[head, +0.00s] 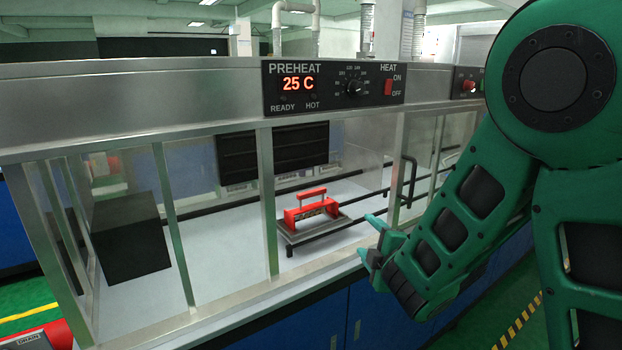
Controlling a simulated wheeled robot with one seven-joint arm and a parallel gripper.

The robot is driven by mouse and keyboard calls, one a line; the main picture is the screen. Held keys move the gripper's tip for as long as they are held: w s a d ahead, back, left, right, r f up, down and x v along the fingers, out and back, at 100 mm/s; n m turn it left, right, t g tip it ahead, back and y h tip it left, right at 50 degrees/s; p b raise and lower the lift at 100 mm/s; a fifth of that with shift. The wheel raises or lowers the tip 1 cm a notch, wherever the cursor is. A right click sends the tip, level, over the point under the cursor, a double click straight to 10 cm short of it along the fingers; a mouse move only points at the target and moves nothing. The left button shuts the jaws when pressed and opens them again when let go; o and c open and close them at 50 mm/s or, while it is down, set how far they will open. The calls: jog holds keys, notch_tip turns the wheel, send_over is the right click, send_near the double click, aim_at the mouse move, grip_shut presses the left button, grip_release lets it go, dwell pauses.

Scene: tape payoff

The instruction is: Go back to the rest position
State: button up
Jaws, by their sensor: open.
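My gripper (371,240) is at the end of my green arm, at the right of the head view. Its teal fingers are spread apart with nothing between them. It is in front of the metal frame of a glazed machine (200,100). A red-handled tool or carrier (312,206) sits on a grey plate (318,231) inside the machine, left of my gripper and apart from it.
A control panel (335,84) reads PREHEAT 25 C, with a dial and a red HEAT switch (389,87). A black box (128,238) stands inside at the left. Metal posts and dark rails cross the machine. Green floor with a yellow-black stripe (517,320) shows at lower right.

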jog(key=s+d+f+m+g+h, duration=0.1)
jog(key=s+d+m+g+h, duration=0.15)
jog(key=s+d+m, duration=0.4)
jog(key=s+d+f+m+g+h, duration=0.1)
jog(key=d+f+m+g+h, duration=0.15)
jog(key=d, duration=0.75)
jog(key=s+d+f+m+g+h, duration=0.1)
jog(key=s+d+m+g+h, duration=0.25)
jog(key=d, duration=0.55)
jog(key=s+r+m+g+y, duration=0.1)
jog(key=s+m+g+y, duration=0.2)
jog(key=s, duration=1.1)
jog(key=s+d+r+m+g+y, duration=0.1)
jog(key=s+m+g+y, duration=0.2)
jog(key=s+m, duration=0.5)
jog(key=s+g, duration=0.1)
jog(key=s, duration=0.5)
jog(key=shift+r, duration=0.35)
jog(key=shift+m, duration=0.25)
jog(key=shift+w+f+g, duration=0.25)
jog(key=shift+w, duration=0.4)
